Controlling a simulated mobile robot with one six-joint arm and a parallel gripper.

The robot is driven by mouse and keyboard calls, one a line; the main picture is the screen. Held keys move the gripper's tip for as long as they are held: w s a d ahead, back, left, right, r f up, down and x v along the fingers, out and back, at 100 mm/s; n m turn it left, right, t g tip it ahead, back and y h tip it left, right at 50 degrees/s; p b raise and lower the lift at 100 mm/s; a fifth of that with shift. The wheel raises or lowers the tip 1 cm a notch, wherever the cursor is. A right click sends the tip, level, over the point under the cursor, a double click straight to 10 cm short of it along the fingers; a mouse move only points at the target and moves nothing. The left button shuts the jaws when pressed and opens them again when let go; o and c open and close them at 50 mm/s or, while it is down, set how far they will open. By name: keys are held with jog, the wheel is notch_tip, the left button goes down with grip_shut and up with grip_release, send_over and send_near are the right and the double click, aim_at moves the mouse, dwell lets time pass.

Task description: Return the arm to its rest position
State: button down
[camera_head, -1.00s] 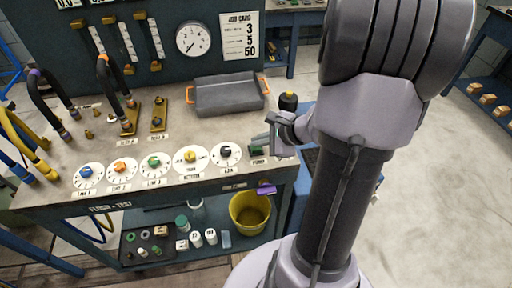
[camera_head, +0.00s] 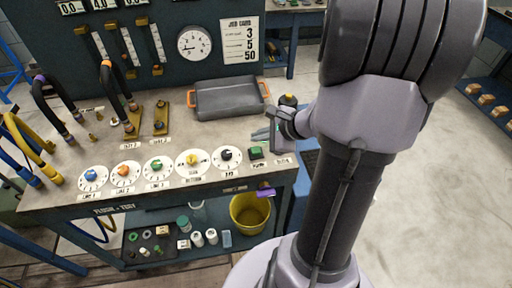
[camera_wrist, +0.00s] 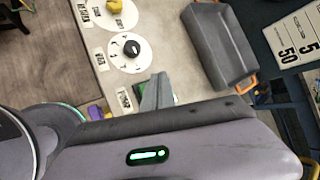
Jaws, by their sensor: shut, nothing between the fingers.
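My arm rises at the right of the head view, in front of the bench's right end. My gripper (camera_head: 262,135) is at the bench's right end, above the top and beside the green pump button (camera_head: 255,153). Its fingers are together with nothing between them. In the wrist view the closed fingers (camera_wrist: 158,92) show above my wrist housing, over the bench top. The head view does not show clearly how high the fingers are above the bench.
A grey tray with orange handles (camera_head: 228,99) lies behind the gripper. Dials, including a black-knobbed one (camera_head: 226,158), line the bench front. Hoses (camera_head: 28,150) stand at left. A yellow bucket (camera_head: 249,212) is on the lower shelf. Open floor lies right.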

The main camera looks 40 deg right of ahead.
notch_tip(320, 180, up, 4)
jog(key=shift+r+p, duration=0.1)
jog(key=shift+p, duration=1)
jog(key=s+a+r+n+g+y, duration=0.1)
jog(key=a+r+n, duration=0.25)
jog(key=a, duration=0.45)
jog(key=s+a+r+n+g, duration=0.1)
jog(key=a+r+n, duration=0.2)
jog(key=a+n, duration=0.3)
jog(key=s+a+r+n+g+y, duration=0.1)
jog(key=a+r+n, duration=0.25)
jog(key=a, duration=0.55)
jog(key=s+a+r+n+h, duration=0.1)
jog(key=s+a+r+n, duration=0.1)
jog(key=s+a+n, duration=0.2)
jog(key=s+n, duration=0.3)
jog(key=s, duration=0.1)
jog(key=shift+s+a+r+n+h, duration=0.2)
jog(key=shift+a+r+n+h, duration=0.05)
jog(key=shift+r+n+h, duration=0.05)
